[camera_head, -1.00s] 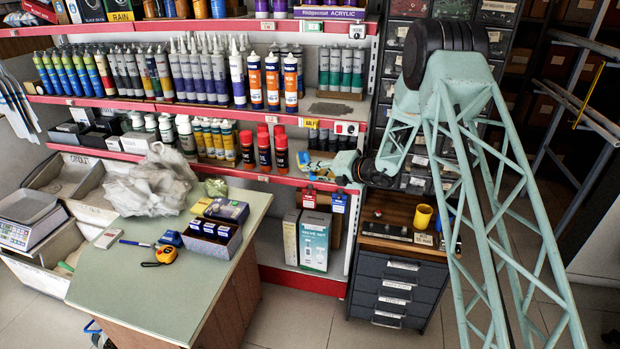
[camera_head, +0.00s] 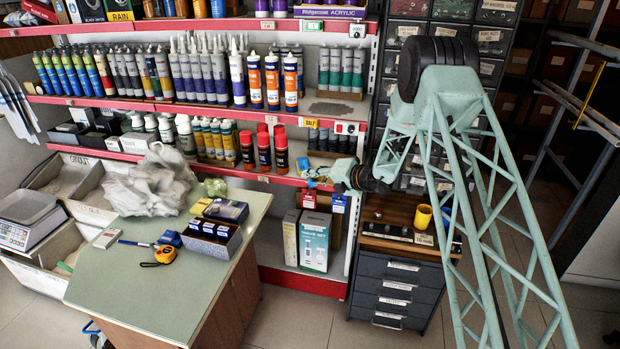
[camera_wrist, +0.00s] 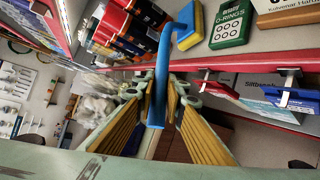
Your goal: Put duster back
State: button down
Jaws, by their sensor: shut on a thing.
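The duster (camera_wrist: 161,65) has a bent blue handle and a blue-and-yellow head (camera_wrist: 190,25), seen in the wrist view. My gripper (camera_wrist: 165,88) has its two long brown-yellow fingers on either side of the blue handle and is shut on it. The head extends beyond the fingertips, at the shelf's front opening. It is beside a green O-rings box (camera_wrist: 232,24) and close to red-and-black cans (camera_wrist: 125,30). In the head view my gripper (camera_head: 322,178) is small, at the right end of the lower red shelf, and the duster's outline there is unclear.
Red-edged shelves (camera_head: 220,172) hold tubes and cans close to my gripper. Red and blue tags (camera_wrist: 292,95) hang from the shelf edge. A green-topped counter (camera_head: 130,265) stands front left. A dark drawer cabinet (camera_head: 395,290) stands below my arm, with a yellow cup (camera_head: 423,216) on it.

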jog(key=c, duration=2.6)
grip_release()
jog(key=shift+c, duration=0.2)
jog(key=p+v, duration=0.1)
jog(key=v, duration=1.1)
